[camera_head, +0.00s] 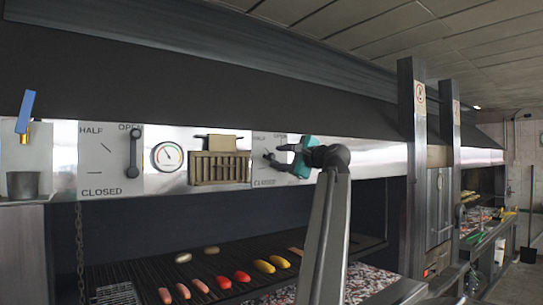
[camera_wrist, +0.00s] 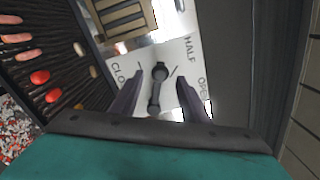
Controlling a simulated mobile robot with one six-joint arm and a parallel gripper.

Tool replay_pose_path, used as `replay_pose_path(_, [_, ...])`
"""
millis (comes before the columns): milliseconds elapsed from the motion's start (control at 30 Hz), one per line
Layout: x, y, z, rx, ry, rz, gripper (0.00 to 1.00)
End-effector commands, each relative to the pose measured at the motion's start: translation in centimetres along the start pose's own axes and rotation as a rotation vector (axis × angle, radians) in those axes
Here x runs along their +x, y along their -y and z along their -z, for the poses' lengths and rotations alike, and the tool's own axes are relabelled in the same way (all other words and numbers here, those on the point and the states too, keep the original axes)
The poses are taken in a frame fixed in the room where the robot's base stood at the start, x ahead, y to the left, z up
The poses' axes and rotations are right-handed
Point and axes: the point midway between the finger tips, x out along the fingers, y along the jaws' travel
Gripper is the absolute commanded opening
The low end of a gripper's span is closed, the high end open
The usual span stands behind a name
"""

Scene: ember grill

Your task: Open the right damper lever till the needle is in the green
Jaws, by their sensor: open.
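The right damper plate (camera_head: 262,178) is marked HALF, OPEN and CLOSED. In the wrist view its dark lever (camera_wrist: 156,90) has its round knob between the CLOSED and HALF tick marks. My gripper (camera_head: 278,153) is in front of this plate and partly covers it. In the wrist view my gripper (camera_wrist: 158,95) is open, with one finger on each side of the lever and gaps visible between. Whether the fingers reach lever depth is unclear. The round gauge (camera_head: 167,156) is left of the plate; its needle is too small to read against the coloured band.
The left damper lever (camera_head: 134,152) stands upright toward OPEN. A slatted vent box (camera_head: 218,167) sits between gauge and right plate. Below is the grill grate (camera_head: 220,262) with sausages, red and yellow food. A steel post (camera_head: 413,170) rises to the right.

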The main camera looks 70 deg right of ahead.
Motion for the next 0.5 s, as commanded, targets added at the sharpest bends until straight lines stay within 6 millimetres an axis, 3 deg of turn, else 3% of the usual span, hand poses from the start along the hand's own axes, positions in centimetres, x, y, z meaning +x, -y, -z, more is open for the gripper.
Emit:
replay_pose_path(200, [3.0, 0.2, -0.1, 0.002, 0.002, -0.001, 0.42])
replay_pose_path(500, [4.7, 0.0, 0.0, 0.001, 0.001, -0.001, 0.42])
